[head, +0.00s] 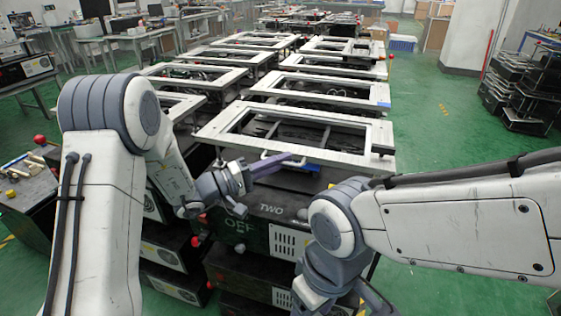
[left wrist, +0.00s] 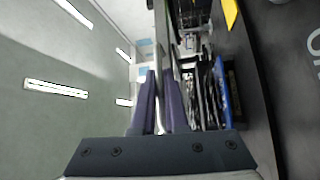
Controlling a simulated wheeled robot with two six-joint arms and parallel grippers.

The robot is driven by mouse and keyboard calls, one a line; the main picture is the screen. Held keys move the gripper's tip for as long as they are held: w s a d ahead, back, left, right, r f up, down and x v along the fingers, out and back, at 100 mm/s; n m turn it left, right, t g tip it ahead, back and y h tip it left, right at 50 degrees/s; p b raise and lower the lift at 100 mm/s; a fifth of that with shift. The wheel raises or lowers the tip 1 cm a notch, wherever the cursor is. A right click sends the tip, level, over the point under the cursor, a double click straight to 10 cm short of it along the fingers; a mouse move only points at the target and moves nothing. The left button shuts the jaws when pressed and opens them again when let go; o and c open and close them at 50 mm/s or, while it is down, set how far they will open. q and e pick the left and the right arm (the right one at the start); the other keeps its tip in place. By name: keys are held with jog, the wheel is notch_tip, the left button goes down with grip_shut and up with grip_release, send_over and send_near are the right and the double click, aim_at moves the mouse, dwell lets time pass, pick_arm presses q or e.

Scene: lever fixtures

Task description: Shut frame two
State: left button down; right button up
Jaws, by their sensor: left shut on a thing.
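I take this to be the frame's handle; the grip itself is partly hidden. My right arm hangs at the front right; its fingers are out of sight.
More white frames on black units stand in two rows behind, such as one at the right (head: 375,107). A red knob (head: 41,139) and a table of small parts are at the left. Green floor is clear at the right (head: 450,140). My right forearm lies close to the unit.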

dwell(0.6)
pick_arm(q)
notch_tip(320, 180, up, 2)
jog(key=shift+r+n+p, duration=0.1)
jog(key=shift+n+p, duration=0.2)
jog(key=shift+p, duration=0.2)
jog(key=c, duration=1)
grip_release()
jog(key=shift+o, duration=0.2)
jog(key=b+v, duration=0.1)
jog(key=v, duration=0.9)
jog(key=shift+a, duration=0.3)
jog(key=shift+s, duration=0.1)
